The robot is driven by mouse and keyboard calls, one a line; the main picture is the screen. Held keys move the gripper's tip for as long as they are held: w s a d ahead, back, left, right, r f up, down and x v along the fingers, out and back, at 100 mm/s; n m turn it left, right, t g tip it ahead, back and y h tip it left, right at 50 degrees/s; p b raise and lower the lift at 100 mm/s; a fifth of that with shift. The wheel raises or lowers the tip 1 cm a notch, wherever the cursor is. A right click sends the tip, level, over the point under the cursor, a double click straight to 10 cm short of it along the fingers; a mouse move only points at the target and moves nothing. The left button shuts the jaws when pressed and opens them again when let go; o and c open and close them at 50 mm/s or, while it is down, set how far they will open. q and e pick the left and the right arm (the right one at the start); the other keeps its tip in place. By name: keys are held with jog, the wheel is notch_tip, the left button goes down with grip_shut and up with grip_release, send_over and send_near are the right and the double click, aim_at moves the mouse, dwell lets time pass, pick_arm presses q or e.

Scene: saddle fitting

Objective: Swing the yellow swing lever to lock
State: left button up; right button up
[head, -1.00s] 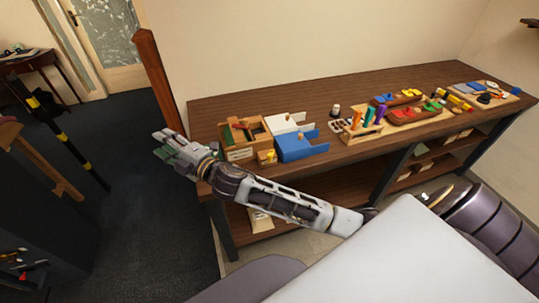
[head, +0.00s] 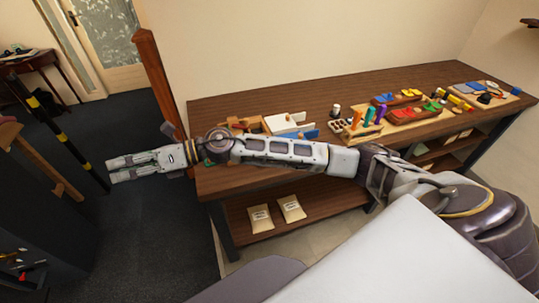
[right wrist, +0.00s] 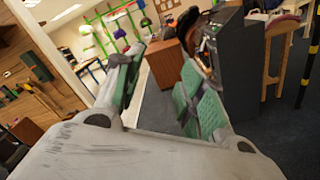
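I cannot pick out the yellow swing lever for certain. Small yellow pieces (head: 454,101) lie toward the right of the long wooden bench (head: 235,108), too small to tell apart. My right gripper (head: 112,168) reaches past the bench's left end, over the dark floor, and points left. It is empty. In the right wrist view its two green-padded fingers (right wrist: 158,92) stand apart, with floor and furniture seen between them. My right forearm crosses in front of the bench and hides part of its front edge. My left gripper is out of view.
Wooden and white boxes (head: 285,123) stand on the bench's left half, a blue one mostly hidden. A rack with coloured pegs (head: 368,117) stands mid-bench. Bags (head: 260,218) lie on the lower shelf. A black-and-yellow pole (head: 62,133) and dark cabinet (head: 45,225) stand left.

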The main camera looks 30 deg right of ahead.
jog(key=d+f+n+g+h, duration=0.4)
jog(key=d+f+n+h, duration=0.5)
jog(key=d, duration=0.5)
jog(key=w+d+r+n+h, duration=0.1)
jog(key=d+h, duration=0.7)
jog(key=d, duration=1.9)
jog(key=shift+w+r+h, duration=0.4)
jog(key=shift+w+r, duration=0.1)
jog(key=shift+w, duration=0.35)
jog(key=shift+f, duration=0.15)
jog(key=shift+f+p, duration=0.8)
jog(key=shift+f, duration=5.95)
